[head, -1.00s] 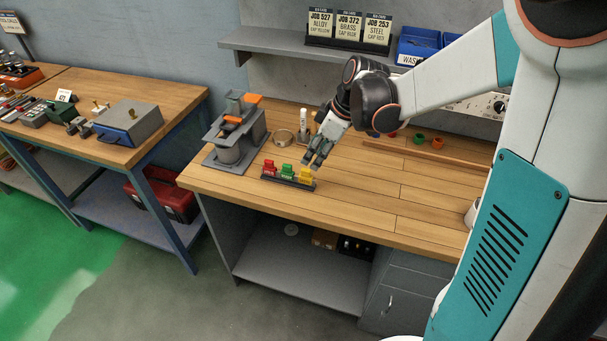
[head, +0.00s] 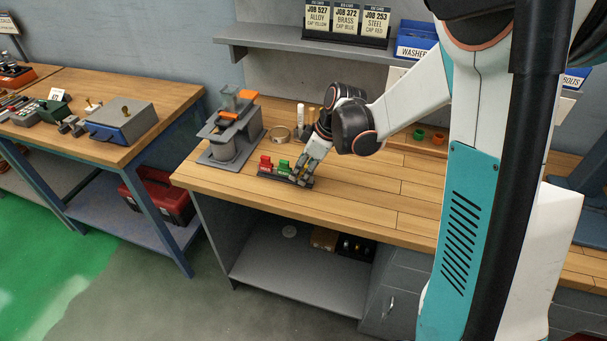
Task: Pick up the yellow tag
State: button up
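A small dark rack (head: 270,176) sits near the front edge of the wooden bench. A red tag (head: 265,162) and a green tag (head: 283,166) stand upright in it. My gripper (head: 301,176) points down over the right end of the rack, where the yellow tag stood in the earlier view. The fingers cover that place, so the yellow tag is hidden now. I cannot tell whether the fingers are around it, touching it or shut.
Green and orange cups (head: 428,136) stand at the back. The bench top (head: 370,185) right of my gripper is clear.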

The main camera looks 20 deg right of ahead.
jog(key=shift+c, duration=0.6)
jog(key=c, duration=0.7)
jog(key=shift+r, duration=0.1)
